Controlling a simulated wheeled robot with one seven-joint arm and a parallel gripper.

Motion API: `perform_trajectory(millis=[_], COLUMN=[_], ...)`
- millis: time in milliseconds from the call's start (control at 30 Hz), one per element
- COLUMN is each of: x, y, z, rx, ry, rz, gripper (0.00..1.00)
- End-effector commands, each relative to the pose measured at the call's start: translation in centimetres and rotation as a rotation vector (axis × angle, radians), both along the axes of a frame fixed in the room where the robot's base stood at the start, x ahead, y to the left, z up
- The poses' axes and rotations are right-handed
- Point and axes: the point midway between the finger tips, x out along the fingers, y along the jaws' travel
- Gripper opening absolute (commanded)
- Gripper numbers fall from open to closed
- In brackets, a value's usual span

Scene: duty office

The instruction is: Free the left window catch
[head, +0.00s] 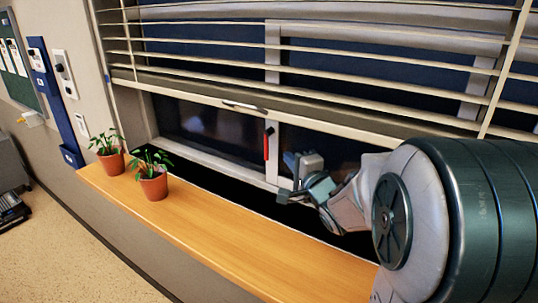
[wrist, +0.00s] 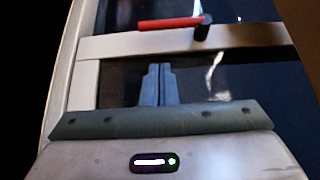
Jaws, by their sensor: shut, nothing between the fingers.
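A red catch handle (head: 266,145) with a black pivot sits on the white upright between two window panes. In the head view it stands roughly upright along that post. In the wrist view the red handle (wrist: 168,23) lies across the top, with its black pivot (wrist: 202,28) at its right end. My gripper (head: 290,160) is just right of and slightly below the handle in the head view. In the wrist view my gripper (wrist: 161,68) has its fingers together and empty, with a visible gap between the tips and the handle. No other red catch is in view.
A wooden sill (head: 215,222) runs below the window. Two potted plants (head: 153,185) (head: 112,160) stand at its left end. Slatted blinds (head: 300,50) hang over the upper window, their bottom rail (head: 240,106) just above the handle. The sill's middle is clear.

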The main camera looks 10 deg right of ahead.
Motion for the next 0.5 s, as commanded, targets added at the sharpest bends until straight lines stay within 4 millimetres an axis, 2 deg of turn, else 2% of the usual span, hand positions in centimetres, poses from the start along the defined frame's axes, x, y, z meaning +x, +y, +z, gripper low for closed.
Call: perform_trajectory(millis=[33,200,500], x=[0.4,1.4,1.8], y=[1.1,2.6,3.2], z=[0.0,0.0,0.0], rx=[0.0,0.0,-0.001], ry=[0.0,0.0,0.0], rz=[0.007,0.004,0.002], gripper=[0.0,0.0,0.0])
